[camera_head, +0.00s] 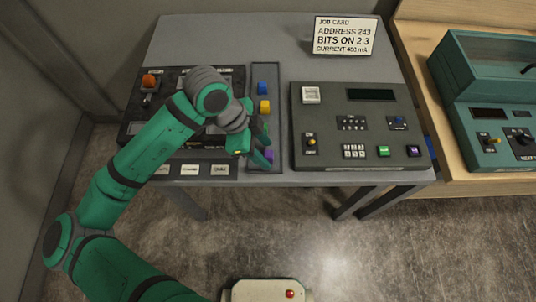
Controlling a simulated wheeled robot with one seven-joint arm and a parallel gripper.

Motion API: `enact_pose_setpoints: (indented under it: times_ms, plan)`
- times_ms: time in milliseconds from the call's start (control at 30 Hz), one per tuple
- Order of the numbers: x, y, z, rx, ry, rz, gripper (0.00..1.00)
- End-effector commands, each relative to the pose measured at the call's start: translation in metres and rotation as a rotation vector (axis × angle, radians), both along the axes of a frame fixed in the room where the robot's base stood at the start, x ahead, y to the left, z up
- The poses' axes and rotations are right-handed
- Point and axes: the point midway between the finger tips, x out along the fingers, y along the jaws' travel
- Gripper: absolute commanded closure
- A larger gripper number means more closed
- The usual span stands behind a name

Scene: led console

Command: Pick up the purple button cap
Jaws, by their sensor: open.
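The purple button cap (269,155) lies at the near end of a narrow grey tray (277,120), in the middle of the table. My gripper (262,149) is open, its fingers close over the near end of the tray beside the purple cap. The fingers partly cover the cap. I cannot tell whether they touch it or are above it.
A blue cap (262,87) and a yellow cap (264,106) sit farther back in the tray. A grey console (350,160) with green and purple buttons stands right of it. A dark panel (135,125) lies left, partly behind my arm. A job card (344,36) stands behind.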

Motion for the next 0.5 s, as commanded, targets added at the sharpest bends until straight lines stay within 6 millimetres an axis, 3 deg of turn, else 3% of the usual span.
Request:
enact_pose_setpoints:
  times_ms: [367, 500]
  plan:
    - [0.0, -0.0046, -0.0103, 0.0, 0.0, -0.001, 0.55]
    - [0.0, -0.0046, -0.0102, 0.0, 0.0, -0.001, 0.88]
